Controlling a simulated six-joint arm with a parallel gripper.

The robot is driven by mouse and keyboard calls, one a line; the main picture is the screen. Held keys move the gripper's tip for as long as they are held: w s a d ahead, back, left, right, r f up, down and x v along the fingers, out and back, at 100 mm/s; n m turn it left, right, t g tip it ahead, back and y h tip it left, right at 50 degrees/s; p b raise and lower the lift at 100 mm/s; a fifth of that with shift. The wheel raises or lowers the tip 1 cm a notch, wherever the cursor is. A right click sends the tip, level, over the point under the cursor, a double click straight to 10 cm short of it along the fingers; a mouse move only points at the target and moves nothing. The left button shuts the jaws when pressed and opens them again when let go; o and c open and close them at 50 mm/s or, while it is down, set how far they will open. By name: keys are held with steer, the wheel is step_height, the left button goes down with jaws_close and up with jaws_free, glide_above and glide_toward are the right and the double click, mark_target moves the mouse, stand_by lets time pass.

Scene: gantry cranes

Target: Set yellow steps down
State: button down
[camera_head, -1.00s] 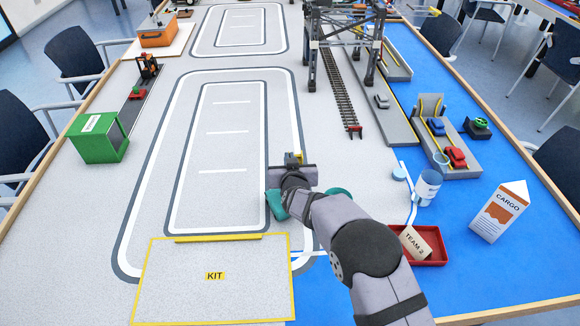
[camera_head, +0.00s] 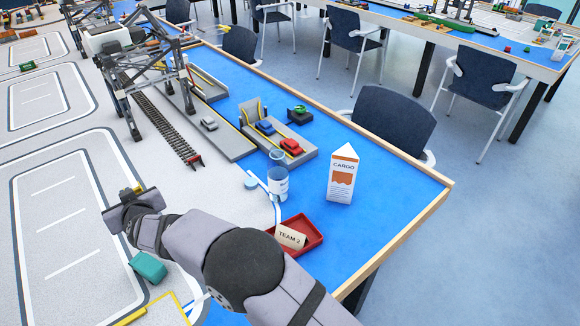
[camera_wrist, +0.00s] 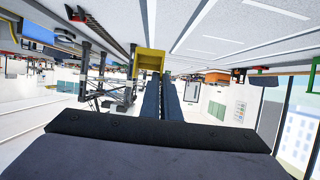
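The yellow steps show in the wrist view (camera_wrist: 149,60) as a small hollow yellow block at the ends of my dark fingers. My gripper (camera_wrist: 160,80) is shut on them, with the fingers close together. In the head view a small bit of yellow (camera_head: 138,188) shows just beyond my gripper (camera_head: 128,200), over the grey mat and beside the white-lined loop. Most of the steps and the fingers are hidden there by my wrist. I cannot tell from these views how high above the mat the steps are.
A teal block (camera_head: 148,266) lies close to my forearm. A gantry crane (camera_head: 140,85) stands over rail track (camera_head: 166,125) beyond my gripper. A red tray (camera_head: 312,229), a clear cup (camera_head: 278,183) and a cargo carton (camera_head: 342,175) are at the right. The mat's left side is open.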

steer(key=w+d+r+m+t+h+b, duration=0.15)
steer(key=w+d+r, duration=0.25)
steer(key=w+d, duration=0.9)
steer(key=w+d+m+t+h+b, duration=0.1)
steer(key=w+d+m+h, duration=0.1)
steer(key=w+d, duration=0.65)
steer(key=w+d+m+h+b, duration=0.1)
steer(key=w+d, duration=0.2)
steer(key=d, duration=1.1)
steer(key=w+d+m+t+h+b, duration=0.1)
steer(key=w+d+m+h, duration=0.1)
steer(key=w+d, duration=0.65)
steer(key=s+d+f+m+h+b, duration=0.1)
steer(key=d+h, duration=0.1)
steer(key=d, duration=1.1)
steer(key=s+d+f+m+h, duration=0.1)
steer(key=s+d+m, duration=0.1)
steer(key=d, duration=1.1)
steer(key=shift+n+t, duration=0.25)
steer(key=shift+w+a+f+b, duration=0.1)
steer(key=shift+f+b, duration=0.1)
steer(key=shift+f, duration=3.5)
steer(key=shift+w+a+f+b, duration=0.1)
steer(key=shift+f+b, duration=0.1)
steer(key=shift+f, duration=3.45)
